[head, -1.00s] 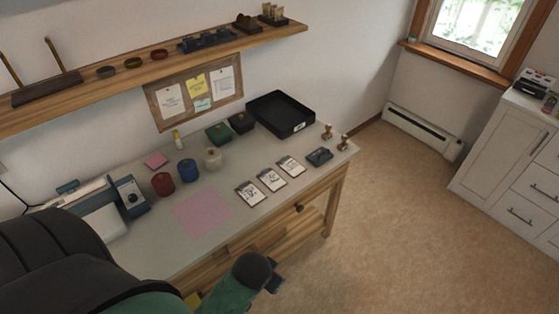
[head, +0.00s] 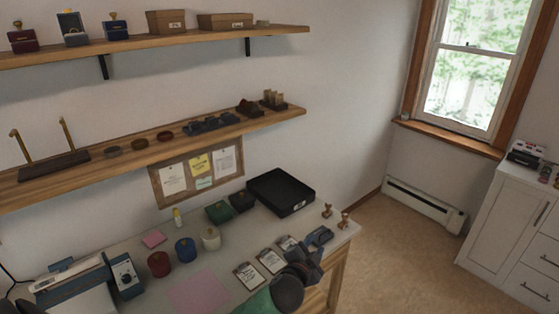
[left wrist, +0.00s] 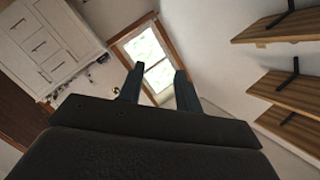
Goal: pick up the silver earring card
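Three white cards with dark edges lie in a row on the workbench (head: 225,262): a left card (head: 247,274), a middle card (head: 271,260) and a right card (head: 287,243). Their print is too small to tell which is the silver earring card. My left gripper (head: 316,256) is over the bench's front right part, just right of the cards, and partly covers the right card. In the left wrist view my left gripper (left wrist: 160,88) has its two fingers apart with nothing between them. The cards are not in that view. My right gripper is not in view.
A dark blue block (head: 320,235) sits close behind my left gripper, with two small stamps (head: 335,214) beyond. A black tray (head: 281,192) stands at the back. Jars (head: 185,249) and a pink mat (head: 199,291) are to the left. Shelves (head: 150,150) overhang the back.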

